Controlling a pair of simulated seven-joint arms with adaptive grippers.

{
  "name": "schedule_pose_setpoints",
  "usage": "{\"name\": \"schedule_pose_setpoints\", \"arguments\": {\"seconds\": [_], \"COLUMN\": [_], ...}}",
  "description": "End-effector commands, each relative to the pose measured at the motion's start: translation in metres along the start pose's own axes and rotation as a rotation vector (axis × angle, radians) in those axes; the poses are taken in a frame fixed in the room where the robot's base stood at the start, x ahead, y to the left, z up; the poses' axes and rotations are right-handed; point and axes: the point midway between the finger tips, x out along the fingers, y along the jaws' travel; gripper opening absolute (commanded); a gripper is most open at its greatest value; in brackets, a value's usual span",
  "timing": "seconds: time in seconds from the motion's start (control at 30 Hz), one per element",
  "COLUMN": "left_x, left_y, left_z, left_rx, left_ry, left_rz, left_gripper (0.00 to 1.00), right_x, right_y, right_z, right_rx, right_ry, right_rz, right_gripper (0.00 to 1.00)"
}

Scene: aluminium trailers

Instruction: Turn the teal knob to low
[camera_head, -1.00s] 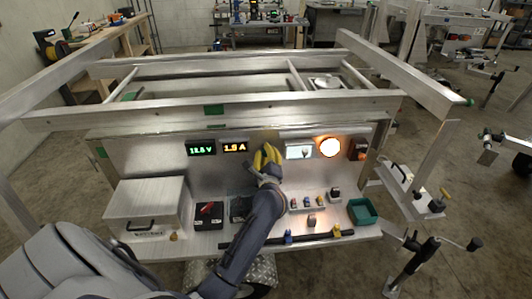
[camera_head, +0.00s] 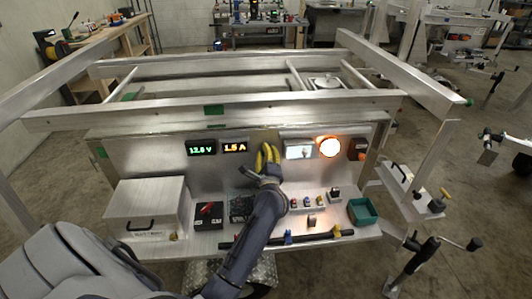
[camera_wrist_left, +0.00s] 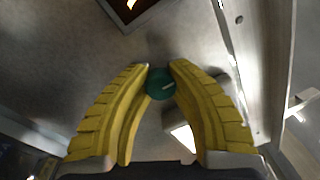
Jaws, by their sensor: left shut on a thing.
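The teal knob (camera_wrist_left: 160,84) sits on the metal panel, round, with a short pale mark on its face. It shows in the left wrist view between the tips of the yellow fingers; the gripper hides it in the head view. My left gripper (camera_wrist_left: 159,75) is shut on the knob, one finger on each side. In the head view the left gripper (camera_head: 267,156) is against the upright panel (camera_head: 150,156), between the amber display and the pale meter. I cannot read any low marking by the knob. My right gripper is not in view.
A green display (camera_head: 201,148), an amber display (camera_head: 234,147), a pale meter (camera_head: 299,152) and a lit round lamp (camera_head: 329,147) flank the gripper.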

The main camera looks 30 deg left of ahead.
Motion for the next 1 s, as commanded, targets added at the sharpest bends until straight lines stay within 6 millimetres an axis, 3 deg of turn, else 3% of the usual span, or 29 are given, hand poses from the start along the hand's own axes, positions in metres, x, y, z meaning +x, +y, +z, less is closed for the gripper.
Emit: {"name": "schedule_pose_setpoints", "arguments": {"seconds": [0.07, 0.3, 0.67, 1.0], "left_x": [0.001, 0.000, -0.006, -0.059], "left_y": [-0.001, -0.001, 0.000, 0.001], "left_z": [0.002, 0.001, 0.000, 0.000], "left_rx": [-0.001, 0.000, 0.000, -0.001], "left_ry": [-0.003, -0.002, 0.000, 0.001], "left_rz": [-0.002, -0.001, 0.000, 0.001], "left_gripper": [0.24, 0.52, 0.52, 0.52], "right_x": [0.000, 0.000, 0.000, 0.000], "right_y": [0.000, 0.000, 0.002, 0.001], "right_z": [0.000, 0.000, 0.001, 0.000], "right_rx": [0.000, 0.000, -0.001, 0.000], "right_ry": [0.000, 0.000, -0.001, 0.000], "right_rz": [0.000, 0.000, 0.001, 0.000], "right_gripper": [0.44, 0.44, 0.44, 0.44]}}
